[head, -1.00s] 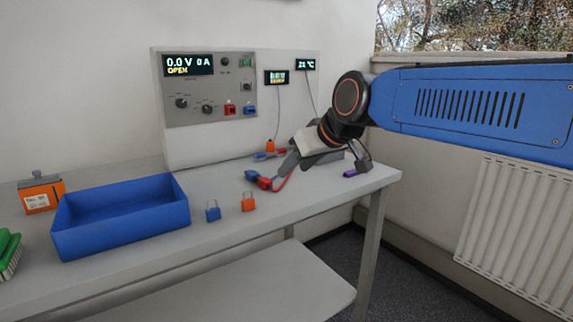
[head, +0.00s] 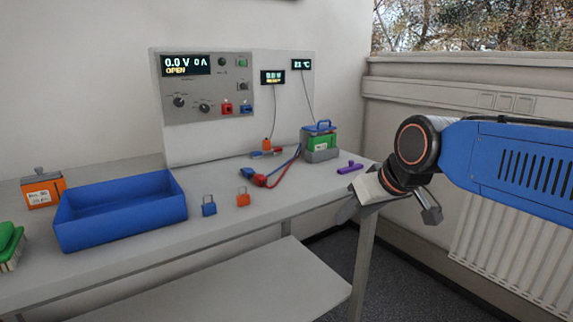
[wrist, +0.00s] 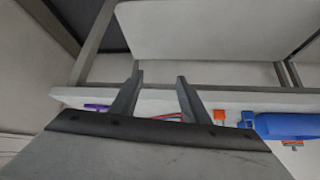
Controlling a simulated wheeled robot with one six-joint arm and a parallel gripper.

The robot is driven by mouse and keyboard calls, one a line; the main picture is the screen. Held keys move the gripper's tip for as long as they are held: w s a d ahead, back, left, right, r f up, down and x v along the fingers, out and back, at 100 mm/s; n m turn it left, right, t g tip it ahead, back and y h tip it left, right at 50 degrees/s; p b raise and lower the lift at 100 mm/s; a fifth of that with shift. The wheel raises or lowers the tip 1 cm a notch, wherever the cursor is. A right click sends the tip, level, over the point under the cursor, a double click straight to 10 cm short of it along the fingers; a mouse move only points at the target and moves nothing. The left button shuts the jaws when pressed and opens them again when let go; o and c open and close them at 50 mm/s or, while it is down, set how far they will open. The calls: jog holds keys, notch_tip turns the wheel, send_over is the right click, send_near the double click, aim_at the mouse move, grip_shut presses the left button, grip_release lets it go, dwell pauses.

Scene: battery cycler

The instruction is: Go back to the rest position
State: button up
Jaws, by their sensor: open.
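My gripper (head: 388,215) is open and empty, at the right end of the bench (head: 262,213) near its front corner. Its two fingers also show apart in the wrist view (wrist: 158,82), with nothing between them. My blue arm reaches in from the right edge of the head view.
On the bench stand a green battery (head: 320,141), a purple piece (head: 350,167), red and blue leads (head: 275,180), an orange padlock (head: 243,197), a blue padlock (head: 209,206) and a blue tray (head: 120,232). The cycler panel (head: 205,88) stands behind. A radiator (head: 500,245) is at right.

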jog(key=s+d+f+m+g+h, duration=0.2)
jog(key=s+d+f+m+h, duration=0.1)
jog(key=s+d+f, duration=1)
jog(key=s+f+m, duration=0.1)
jog(key=s+f, duration=0.2)
jog(key=s, duration=0.2)
jog(key=shift+d, duration=0.35)
